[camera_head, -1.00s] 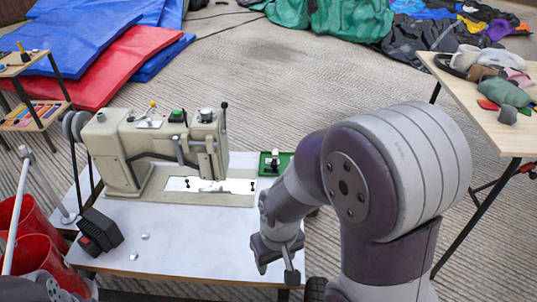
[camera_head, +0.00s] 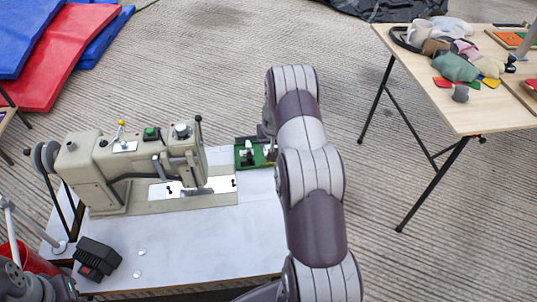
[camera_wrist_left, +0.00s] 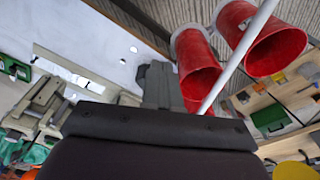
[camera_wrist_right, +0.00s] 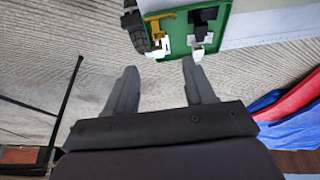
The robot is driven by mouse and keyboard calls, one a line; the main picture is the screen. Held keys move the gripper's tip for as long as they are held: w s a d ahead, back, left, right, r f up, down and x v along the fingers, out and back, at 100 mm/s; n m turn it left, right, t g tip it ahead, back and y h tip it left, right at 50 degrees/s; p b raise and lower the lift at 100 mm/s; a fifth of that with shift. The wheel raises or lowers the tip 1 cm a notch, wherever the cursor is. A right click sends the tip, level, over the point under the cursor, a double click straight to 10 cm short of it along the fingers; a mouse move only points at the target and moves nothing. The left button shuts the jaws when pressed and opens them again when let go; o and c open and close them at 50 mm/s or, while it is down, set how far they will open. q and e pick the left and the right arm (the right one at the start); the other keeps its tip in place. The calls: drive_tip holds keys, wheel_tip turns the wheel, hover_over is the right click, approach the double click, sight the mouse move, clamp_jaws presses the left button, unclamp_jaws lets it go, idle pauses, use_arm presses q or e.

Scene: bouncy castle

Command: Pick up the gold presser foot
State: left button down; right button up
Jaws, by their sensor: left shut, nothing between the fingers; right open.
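The gold presser foot (camera_wrist_right: 157,20) lies in the green tray (camera_wrist_right: 180,50), beside a black piece (camera_wrist_right: 203,16) and white pieces, in the right wrist view. In the head view the green tray (camera_head: 242,160) is at the table's back right corner, and the gold foot is too small to make out. My right gripper (camera_wrist_right: 159,70) is open and empty, its fingers pointing toward the tray, apart from the gold foot. In the head view it is mostly hidden behind my arm near the tray. My left gripper (camera_wrist_left: 156,70) is shut and empty, near red cups.
A beige sewing machine (camera_head: 135,165) stands on the white table (camera_head: 210,245) left of the tray. A black box (camera_head: 97,257) and small discs lie at the front left. Red cups (camera_wrist_left: 275,45) are beside the left gripper. A wooden table (camera_head: 460,105) with cloth items stands right.

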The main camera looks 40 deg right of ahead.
drive_tip(key=b, duration=0.2)
hover_over(270, 163)
wheel_tip(270, 163, down, 6)
drive_tip(key=shift+w+d+f, duration=0.1)
drive_tip(key=shift+w+f, duration=0.05)
drive_tip(key=shift+f, duration=0.05)
drive_tip(key=b+x, duration=0.1)
drive_tip(key=x, duration=0.4)
drive_tip(key=shift+w+d+f+b, duration=0.1)
drive_tip(key=shift+d+b, duration=0.05)
drive_tip(key=shift+b, duration=0.2)
drive_tip(key=shift+c, duration=0.3)
clamp_jaws()
